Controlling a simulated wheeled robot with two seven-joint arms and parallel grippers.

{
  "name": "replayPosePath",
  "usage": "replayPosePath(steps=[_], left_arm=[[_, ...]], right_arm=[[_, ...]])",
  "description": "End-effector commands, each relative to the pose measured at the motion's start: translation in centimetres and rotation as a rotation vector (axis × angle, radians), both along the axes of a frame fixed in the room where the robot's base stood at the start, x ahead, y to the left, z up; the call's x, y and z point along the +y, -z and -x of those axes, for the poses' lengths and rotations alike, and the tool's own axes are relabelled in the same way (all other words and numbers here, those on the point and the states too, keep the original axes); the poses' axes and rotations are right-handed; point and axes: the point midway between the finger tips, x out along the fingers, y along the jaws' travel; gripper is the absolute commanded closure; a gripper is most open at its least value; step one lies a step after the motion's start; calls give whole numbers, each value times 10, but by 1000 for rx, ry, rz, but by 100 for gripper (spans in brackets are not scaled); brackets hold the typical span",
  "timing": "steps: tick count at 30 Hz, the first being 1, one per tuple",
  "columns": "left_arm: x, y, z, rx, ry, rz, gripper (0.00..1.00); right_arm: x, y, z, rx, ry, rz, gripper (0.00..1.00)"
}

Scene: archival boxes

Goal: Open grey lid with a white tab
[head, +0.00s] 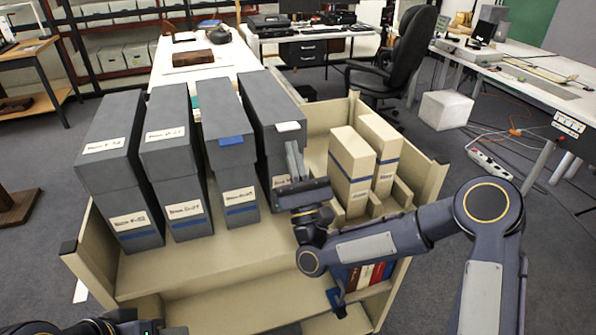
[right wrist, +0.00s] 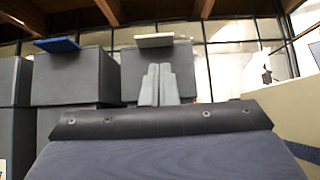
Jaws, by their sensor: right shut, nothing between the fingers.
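The grey box (head: 256,115) with the white tab stands rightmost in the row of tall grey boxes on the cart. Its lid is down. The white tab (head: 288,127) sticks out from the lid's front edge; it also shows in the right wrist view (right wrist: 154,41). My right gripper (head: 294,160) is in front of this box, its fingers pointing up, shut and empty. The fingertips (right wrist: 158,68) are just below the tab, with a small gap in the right wrist view. The gripper hides part of the box's front. My left gripper's fingers are not in view.
A grey box with a blue tab (head: 231,141) stands just left, then two more grey boxes. Two cream boxes (head: 350,168) stand to the right on the cream cart (head: 190,270). The shelf's front strip at left is bare. Books stand on the lower shelf.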

Motion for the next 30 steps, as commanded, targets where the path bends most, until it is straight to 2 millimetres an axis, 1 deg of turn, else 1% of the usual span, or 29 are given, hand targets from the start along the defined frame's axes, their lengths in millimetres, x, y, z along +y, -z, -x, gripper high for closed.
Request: replayPosePath(steps=[1,3,6,18,22,26,29,30], left_arm=[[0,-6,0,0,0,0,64],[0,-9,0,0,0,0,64],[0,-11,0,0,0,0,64],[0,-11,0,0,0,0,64],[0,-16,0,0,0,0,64],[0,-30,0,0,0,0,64],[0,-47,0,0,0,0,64],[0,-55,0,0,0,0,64]], right_arm=[[0,-11,0,-1,0,1,100],[0,-17,1,-2,-1,2,100],[0,-22,0,2,-1,1,100],[0,-24,1,2,-1,1,100],[0,-30,1,10,-1,4,100],[-1,-45,2,41,0,15,100],[-1,-67,3,82,-1,28,100],[-1,-76,2,106,-1,35,100]])
